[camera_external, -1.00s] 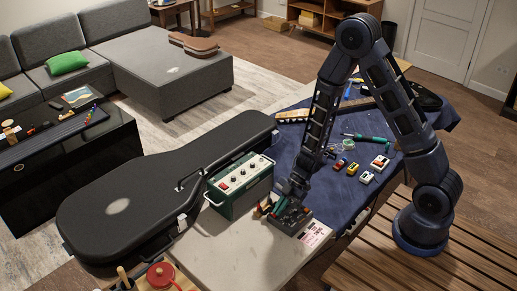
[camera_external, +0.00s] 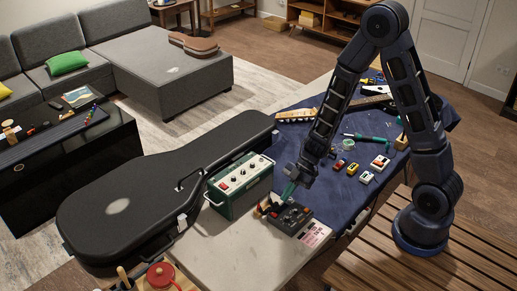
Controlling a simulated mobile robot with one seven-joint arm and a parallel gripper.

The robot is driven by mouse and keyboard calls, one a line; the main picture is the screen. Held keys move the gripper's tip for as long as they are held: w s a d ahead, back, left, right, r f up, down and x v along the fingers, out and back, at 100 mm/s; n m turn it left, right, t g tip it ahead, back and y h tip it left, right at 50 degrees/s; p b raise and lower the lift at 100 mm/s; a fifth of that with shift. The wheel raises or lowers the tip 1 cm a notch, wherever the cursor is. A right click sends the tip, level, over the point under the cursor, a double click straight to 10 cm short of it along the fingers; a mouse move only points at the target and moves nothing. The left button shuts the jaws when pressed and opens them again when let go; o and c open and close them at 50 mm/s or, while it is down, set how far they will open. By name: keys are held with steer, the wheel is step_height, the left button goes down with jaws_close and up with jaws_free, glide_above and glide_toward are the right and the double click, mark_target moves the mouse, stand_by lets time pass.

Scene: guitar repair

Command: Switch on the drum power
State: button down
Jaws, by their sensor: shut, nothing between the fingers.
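A dark box with red and grey controls (camera_external: 289,219), which looks like the drum machine, lies flat near the table's front edge. Its switch is too small to make out. My gripper (camera_external: 285,198) points down at the box's back left edge, with teal fingers shut and empty. I cannot tell whether the fingertips touch the box. A green amplifier-like box (camera_external: 238,190) with a cream top, knobs and a red switch stands just left of my gripper.
A black guitar case (camera_external: 130,205) lies to the left. A printed card (camera_external: 315,234) lies right of the dark box. The pale tabletop (camera_external: 225,255) in front is bare.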

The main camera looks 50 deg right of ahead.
steer(key=v, duration=0.6)
steer(key=shift+s+d+r, duration=0.15)
steer(key=shift+d+r, duration=0.05)
steer(key=shift+d, duration=0.05)
steer(key=shift+w+r+t, duration=0.2)
steer(key=shift+w+t, duration=0.1)
steer(key=shift+w, duration=0.45)
glide_above(277, 214)
steer(key=f, duration=0.7)
steer(key=shift+w+d+f, duration=0.15)
steer(key=shift+w+d, duration=0.1)
steer(key=shift+d, duration=0.1)
steer(key=shift+w+d+f, duration=0.15)
steer(key=shift+f, duration=0.8)
steer(key=shift+w+f, duration=0.2)
steer(key=shift+f, duration=0.7)
